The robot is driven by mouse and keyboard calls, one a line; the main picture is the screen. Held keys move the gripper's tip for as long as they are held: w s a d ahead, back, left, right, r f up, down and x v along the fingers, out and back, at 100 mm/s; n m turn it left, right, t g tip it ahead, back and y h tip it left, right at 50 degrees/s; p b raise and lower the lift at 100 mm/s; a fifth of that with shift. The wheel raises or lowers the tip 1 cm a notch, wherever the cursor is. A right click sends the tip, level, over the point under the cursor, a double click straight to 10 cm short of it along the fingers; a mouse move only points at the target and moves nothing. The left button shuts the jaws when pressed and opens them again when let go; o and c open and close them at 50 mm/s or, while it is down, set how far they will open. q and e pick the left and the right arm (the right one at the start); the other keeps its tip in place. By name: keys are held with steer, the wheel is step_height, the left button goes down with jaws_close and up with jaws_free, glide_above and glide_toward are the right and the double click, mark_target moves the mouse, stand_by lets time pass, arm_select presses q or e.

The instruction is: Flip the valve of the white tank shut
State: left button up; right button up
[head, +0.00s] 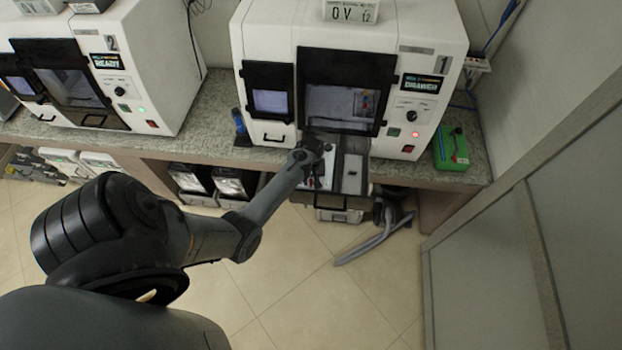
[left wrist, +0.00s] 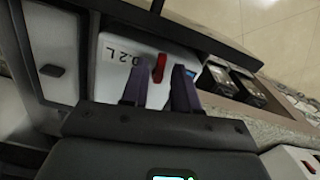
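In the head view my left gripper (head: 318,150) reaches down to the open drawer (head: 353,176) of machine 1, and the arm hides much of the tank. My right gripper is not in view.
Machine 1 (head: 400,45) stands on the counter (head: 466,187) above the drawer. A green box (head: 452,148) is to its right and machine 2 (head: 150,50) to its left. Black-and-white containers (head: 233,182) stand beneath the counter.

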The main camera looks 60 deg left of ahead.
arm_select(q)
jaws_close()
steer(key=shift+s+r+m+p, duration=0.1)
steer(key=shift+r+m+p, duration=0.2)
steer(key=shift+m+p, duration=0.35)
steer(key=shift+f+m+p, duration=0.15)
steer(key=shift+m+p, duration=0.3)
steer(key=shift+p, duration=0.1)
steer(key=shift+f, duration=0.15)
steer(key=shift+o, duration=1)
jaws_free()
